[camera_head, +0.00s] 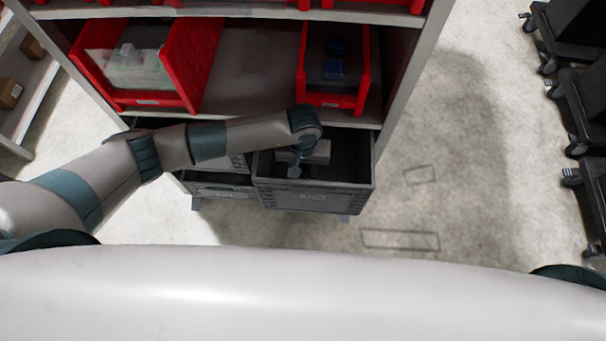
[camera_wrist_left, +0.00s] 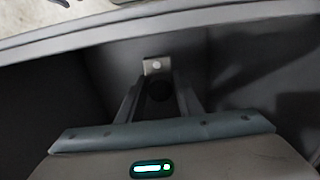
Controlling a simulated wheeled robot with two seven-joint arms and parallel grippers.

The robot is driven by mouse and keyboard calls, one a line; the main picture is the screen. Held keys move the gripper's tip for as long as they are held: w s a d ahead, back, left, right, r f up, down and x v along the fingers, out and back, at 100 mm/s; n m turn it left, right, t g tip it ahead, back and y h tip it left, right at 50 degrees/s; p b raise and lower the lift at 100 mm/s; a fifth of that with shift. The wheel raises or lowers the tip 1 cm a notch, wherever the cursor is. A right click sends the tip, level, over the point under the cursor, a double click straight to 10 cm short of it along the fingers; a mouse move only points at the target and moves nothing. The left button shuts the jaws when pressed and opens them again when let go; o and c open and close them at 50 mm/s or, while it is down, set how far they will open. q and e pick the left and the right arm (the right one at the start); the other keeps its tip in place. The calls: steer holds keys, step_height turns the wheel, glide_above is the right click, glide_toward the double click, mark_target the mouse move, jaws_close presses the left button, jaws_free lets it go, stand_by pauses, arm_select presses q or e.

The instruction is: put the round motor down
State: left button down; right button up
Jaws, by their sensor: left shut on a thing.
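My left gripper (camera_head: 296,163) reaches down into a dark grey crate (camera_head: 312,200) at the foot of the shelf. In the left wrist view the gripper (camera_wrist_left: 158,86) is shut on the round motor (camera_wrist_left: 160,90), a dark round body with a light square piece (camera_wrist_left: 156,66) beyond it. The motor sits between the two fingers, inside the crate walls. The fingers hide part of it, and I cannot tell whether it touches the crate floor. In the head view I cannot make the motor out. My right gripper is not in view.
Red bins (camera_head: 190,60) stand on the shelf above the crate, one at right holding blue pieces (camera_head: 333,69). Another dark crate (camera_head: 222,190) is to the left of mine. A shelf upright (camera_head: 410,80) rises at the right. Open floor (camera_head: 450,200) lies right, with dark wheeled carts (camera_head: 585,100) beyond.

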mark_target(303, 177)
arm_select(q)
steer(key=shift+f, duration=1.95)
steer(key=shift+f, duration=0.1)
